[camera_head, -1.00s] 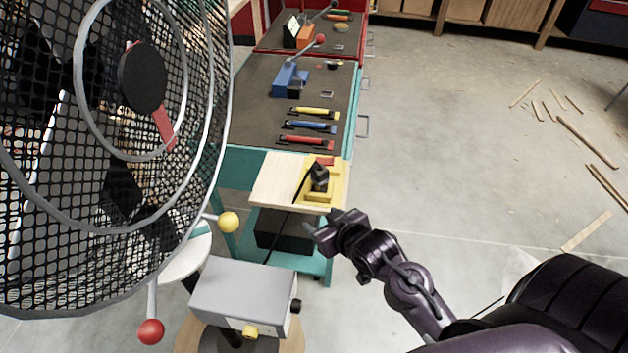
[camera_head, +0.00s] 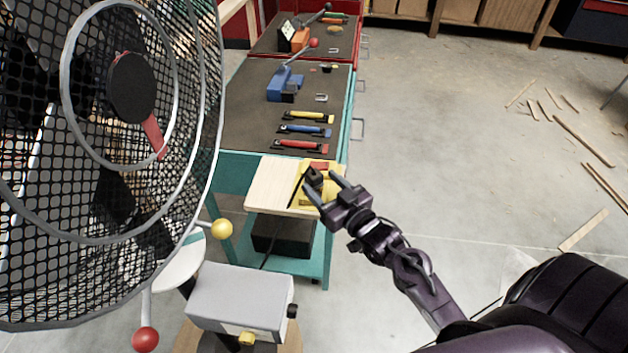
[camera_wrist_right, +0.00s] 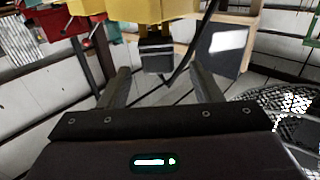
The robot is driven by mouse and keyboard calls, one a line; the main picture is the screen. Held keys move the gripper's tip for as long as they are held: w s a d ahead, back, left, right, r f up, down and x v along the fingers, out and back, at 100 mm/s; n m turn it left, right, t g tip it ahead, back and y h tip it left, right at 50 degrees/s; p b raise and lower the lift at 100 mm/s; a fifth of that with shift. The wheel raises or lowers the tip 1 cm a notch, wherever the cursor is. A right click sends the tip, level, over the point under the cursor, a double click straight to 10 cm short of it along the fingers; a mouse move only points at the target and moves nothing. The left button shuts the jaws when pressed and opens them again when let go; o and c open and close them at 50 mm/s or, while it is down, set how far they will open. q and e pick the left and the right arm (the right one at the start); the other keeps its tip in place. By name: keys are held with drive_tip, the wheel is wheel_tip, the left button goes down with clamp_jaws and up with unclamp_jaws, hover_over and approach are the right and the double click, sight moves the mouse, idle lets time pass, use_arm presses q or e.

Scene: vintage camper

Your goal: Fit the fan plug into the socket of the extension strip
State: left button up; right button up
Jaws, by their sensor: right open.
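A black plug (camera_head: 313,174) sits on a yellow block (camera_head: 304,199) on a pale wooden board at the bench's near end. In the right wrist view the black plug (camera_wrist_right: 156,57) shows against the yellow block (camera_wrist_right: 135,10), with a dark cord beside it. My right gripper (camera_head: 321,184) is open and empty. Its fingertips point at the plug, one toward each side, and the wrist view shows the plug ahead of the gap (camera_wrist_right: 160,88). I cannot tell the strip's socket apart here. The large fan (camera_head: 205,110) fills the left of the head view. My left gripper is out of view.
The board (camera_head: 268,185) lies on a teal bench. Red, blue and yellow tools and a blue vise (camera_head: 284,84) are farther back on the dark mat. A grey box (camera_head: 240,292) with knobs stands below the fan. The floor to the right is open, with scattered wood strips.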

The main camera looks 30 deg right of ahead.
sight(310, 171)
drive_tip(key=w, duration=0.1)
drive_tip(key=w+p, duration=0.1)
drive_tip(key=w, duration=0.1)
drive_tip(key=w+p, duration=0.1)
drive_tip(key=w, duration=0.1)
drive_tip(key=shift+w+a, duration=0.2)
drive_tip(key=shift+a, duration=0.05)
drive_tip(key=shift+w+a+f, duration=0.1)
drive_tip(key=shift+w, duration=0.3)
drive_tip(key=shift+s, duration=0.1)
drive_tip(key=c, duration=1.2)
drive_tip(key=shift+o, duration=0.2)
